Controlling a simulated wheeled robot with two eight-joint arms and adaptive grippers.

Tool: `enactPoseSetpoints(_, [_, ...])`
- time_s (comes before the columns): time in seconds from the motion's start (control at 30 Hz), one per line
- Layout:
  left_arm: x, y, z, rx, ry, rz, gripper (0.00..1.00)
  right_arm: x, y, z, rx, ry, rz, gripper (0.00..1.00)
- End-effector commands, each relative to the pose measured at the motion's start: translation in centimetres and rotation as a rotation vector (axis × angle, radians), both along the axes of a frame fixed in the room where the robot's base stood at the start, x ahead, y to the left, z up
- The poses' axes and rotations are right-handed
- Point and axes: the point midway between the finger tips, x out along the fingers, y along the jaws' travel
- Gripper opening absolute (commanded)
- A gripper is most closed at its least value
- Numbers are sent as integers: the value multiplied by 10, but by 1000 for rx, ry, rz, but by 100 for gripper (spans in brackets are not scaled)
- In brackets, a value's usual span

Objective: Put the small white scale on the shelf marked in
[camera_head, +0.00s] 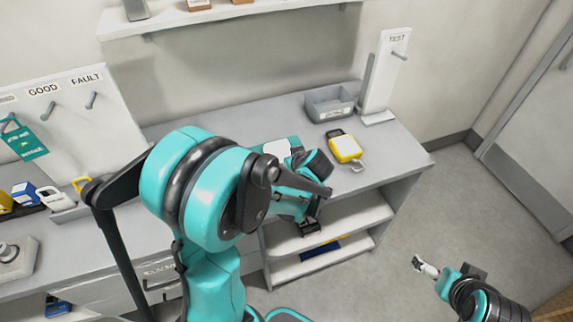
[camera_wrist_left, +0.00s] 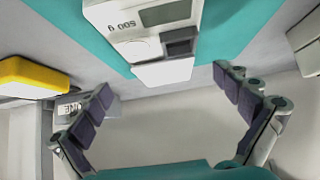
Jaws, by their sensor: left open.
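The small white scale lies on a teal mat (camera_head: 290,141) on the table, partly hidden behind my left arm in the head view. In the left wrist view the white scale (camera_wrist_left: 130,22) shows upside down, with a grey display, a dark square and the marking "500 g". My left gripper (camera_wrist_left: 165,88) is open, its two dark-padded fingers apart, with the scale beyond and between them; nothing is held. My right gripper (camera_head: 425,266) is out over the floor at the lower right; its jaws are too small to judge. No shelf label reading "in" is legible.
A yellow device (camera_head: 345,147) and a grey bin (camera_head: 331,102) stand on the table to the right. A white stand marked "TEST" (camera_head: 383,75) is at the back corner. Open shelves (camera_head: 335,228) lie under the table. A board with hooks marked "GOOD" and "FAULT" (camera_head: 75,105) is at left.

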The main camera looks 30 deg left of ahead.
Motion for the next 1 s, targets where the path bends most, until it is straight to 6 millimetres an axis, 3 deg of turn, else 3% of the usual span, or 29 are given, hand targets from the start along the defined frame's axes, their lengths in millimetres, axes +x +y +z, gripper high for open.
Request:
enactPoseSetpoints(0.33, [19,28,-33,-1,1,0,100,0,0,-20,0,0,0,100])
enactPoseSetpoints(0.6, [22,32,-35,0,1,-2,100,0,0,-20,0,0,0,100])
enactPoseSetpoints(0.67, [22,32,-35,0,1,-2,87,0,0,-20,0,0,0,100])
enactPoseSetpoints(0.83, [22,31,-35,-1,1,-3,42,0,0,-20,0,0,0,100])
enactPoseSetpoints(0.9, [22,32,-35,-1,1,-3,32,0,0,-20,0,0,0,100])
enactPoseSetpoints(1.0, [22,32,-35,-1,1,-3,32,0,0,-20,0,0,0,100])
